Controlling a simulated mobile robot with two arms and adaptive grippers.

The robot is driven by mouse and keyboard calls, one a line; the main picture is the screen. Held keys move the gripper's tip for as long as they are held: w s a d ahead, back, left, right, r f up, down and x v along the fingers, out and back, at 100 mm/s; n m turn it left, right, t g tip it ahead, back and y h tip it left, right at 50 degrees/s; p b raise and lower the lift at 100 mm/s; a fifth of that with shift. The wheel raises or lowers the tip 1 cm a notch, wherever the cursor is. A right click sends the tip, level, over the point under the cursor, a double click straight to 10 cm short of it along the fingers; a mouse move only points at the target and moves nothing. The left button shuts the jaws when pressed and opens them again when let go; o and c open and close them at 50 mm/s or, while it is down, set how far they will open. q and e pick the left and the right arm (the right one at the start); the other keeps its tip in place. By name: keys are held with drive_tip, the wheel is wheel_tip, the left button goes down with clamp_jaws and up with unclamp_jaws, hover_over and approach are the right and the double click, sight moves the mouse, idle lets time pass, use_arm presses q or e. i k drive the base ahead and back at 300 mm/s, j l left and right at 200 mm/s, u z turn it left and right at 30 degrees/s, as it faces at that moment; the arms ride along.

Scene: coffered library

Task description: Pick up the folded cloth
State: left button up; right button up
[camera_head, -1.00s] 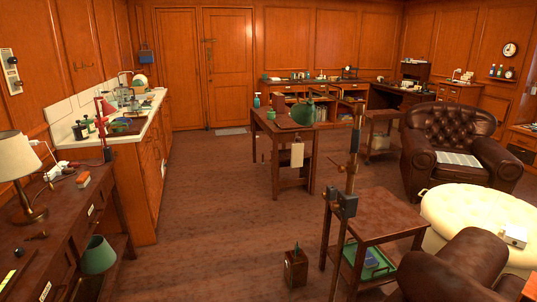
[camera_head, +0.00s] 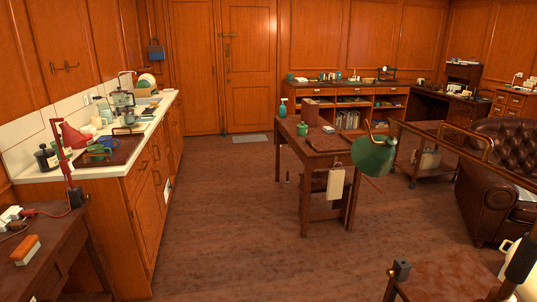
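A cream cloth-like piece (camera_head: 336,182) hangs down from the right side of the small wooden table in the middle of the room. A pale flat piece (camera_head: 527,194) on the seat of the brown leather armchair shows only in part at the right edge. I cannot tell for sure which of these is the folded cloth. Neither of my grippers is in view.
A long counter (camera_head: 90,160) runs along the left wall. The armchair (camera_head: 490,190) stands at right, with a low table (camera_head: 450,275) in front. Open floor (camera_head: 230,230) lies between counter and table.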

sight(328, 129)
drive_tip(key=i, duration=4.05)
drive_tip(key=i+z, duration=0.2)
drive_tip(key=i, duration=0.3)
drive_tip(key=i+j+z, duration=0.2)
drive_tip(key=i, duration=0.3)
drive_tip(key=i+j+z, duration=0.2)
drive_tip(key=i, duration=0.3)
drive_tip(key=i+j+z, duration=0.2)
drive_tip(key=i+j, duration=0.15)
drive_tip(key=i, duration=0.15)
drive_tip(key=i+j+z, duration=0.2)
drive_tip(key=z, duration=0.15)
drive_tip(key=i+j+z, duration=0.5)
drive_tip(key=j+z, duration=0.15)
drive_tip(key=i+j+z, duration=0.15)
drive_tip(key=j+z, duration=0.15)
drive_tip(key=i+j+z, duration=0.1)
drive_tip(key=j+z, duration=0.25)
drive_tip(key=j, duration=0.15)
drive_tip(key=j+z, duration=0.3)
drive_tip(key=j, duration=0.15)
drive_tip(key=l, duration=0.2)
drive_tip(key=k+z, duration=0.05)
